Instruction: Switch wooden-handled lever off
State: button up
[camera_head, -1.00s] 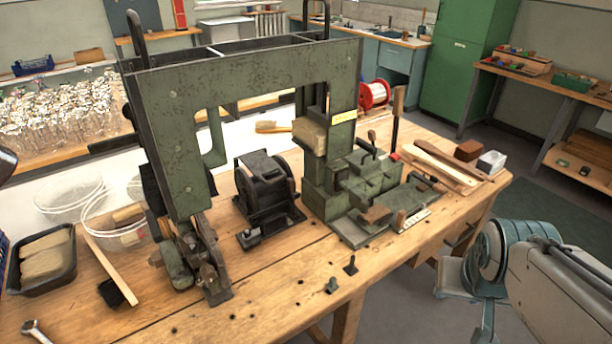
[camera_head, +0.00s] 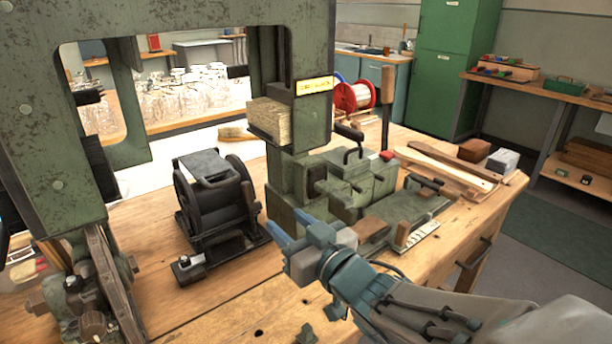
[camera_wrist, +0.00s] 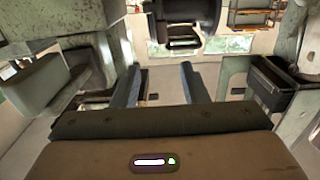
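The wooden-handled lever (camera_head: 387,86) stands upright at the back right of the green machine in the head view, with a wooden grip on a dark shaft. I cannot make it out in the wrist view. My gripper (camera_head: 288,224) is in front of the machine's green block, to the left of and nearer than the lever, and well apart from it. In the wrist view my gripper (camera_wrist: 162,82) shows two blue-grey fingers spread apart with nothing between them. Whether the fingers touch the machine cannot be told.
The green machine frame (camera_head: 40,130) rises over the bench at the left. A black spool device (camera_head: 215,200) stands on the bench. A red reel (camera_head: 353,97) is behind the lever. Wooden slats (camera_head: 450,165) and a brown block (camera_head: 473,150) lie at the right.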

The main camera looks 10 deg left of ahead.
aim_at(249, 189)
jog(key=p+x, duration=0.7)
jog(key=x, duration=0.7)
jog(key=shift+s+a+r, duration=0.1)
jog(key=shift+s+r, duration=0.1)
grip_shut()
